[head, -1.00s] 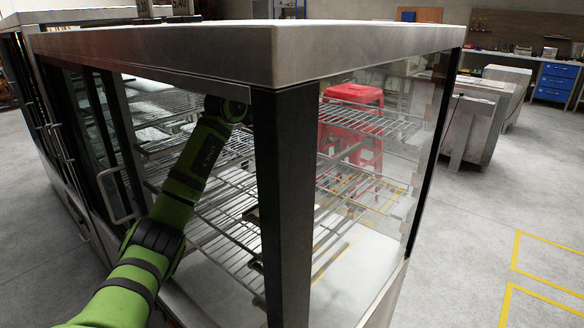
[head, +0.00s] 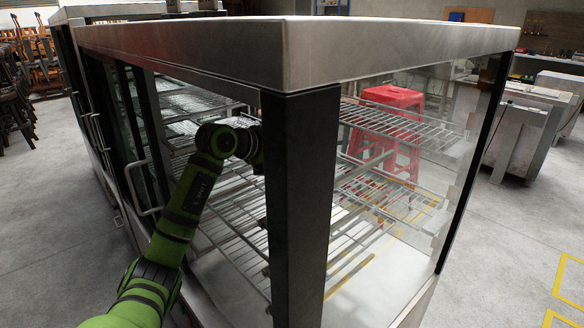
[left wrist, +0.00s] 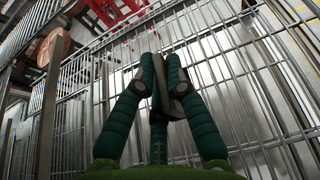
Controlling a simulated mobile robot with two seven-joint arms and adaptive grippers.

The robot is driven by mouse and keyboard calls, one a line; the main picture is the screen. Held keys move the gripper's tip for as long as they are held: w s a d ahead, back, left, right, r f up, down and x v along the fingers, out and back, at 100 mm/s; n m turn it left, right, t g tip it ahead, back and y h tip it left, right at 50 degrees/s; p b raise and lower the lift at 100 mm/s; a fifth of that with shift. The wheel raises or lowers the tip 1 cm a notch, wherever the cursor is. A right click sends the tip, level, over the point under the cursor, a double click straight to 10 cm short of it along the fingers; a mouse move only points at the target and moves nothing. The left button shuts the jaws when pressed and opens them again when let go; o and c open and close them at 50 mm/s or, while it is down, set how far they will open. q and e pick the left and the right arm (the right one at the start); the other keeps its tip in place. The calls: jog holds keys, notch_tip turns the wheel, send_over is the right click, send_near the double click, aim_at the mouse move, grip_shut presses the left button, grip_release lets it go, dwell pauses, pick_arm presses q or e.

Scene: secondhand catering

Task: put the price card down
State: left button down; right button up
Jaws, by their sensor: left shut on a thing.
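My left gripper (left wrist: 160,82) is shut on a thin, greyish card-like piece, the price card (left wrist: 159,72), seen nearly edge-on between the fingertips in the left wrist view. Its printed face does not show. In the head view my left arm reaches through the open side of a glass display cabinet (head: 300,55). The fingers there are hidden behind the black corner post (head: 300,200). The gripper is among the wire shelves (left wrist: 225,110), with bars close around it. I cannot tell whether the card touches a shelf. My right gripper is not in view.
The steel top and black post frame the opening closely. Lower wire racks (head: 350,215) hang above the pale cabinet floor. A red stool (head: 390,125) stands beyond the glass. A grey counter (head: 520,125) stands at right, with open floor before it.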

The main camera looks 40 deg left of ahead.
pick_arm(q)
jog(key=shift+s+a+f, duration=0.15)
jog(key=shift+s, duration=0.1)
notch_tip(320, 180, down, 4)
jog(key=shift+f+p, duration=0.1)
jog(key=shift+p, duration=0.3)
jog(key=c, duration=1.3)
grip_release()
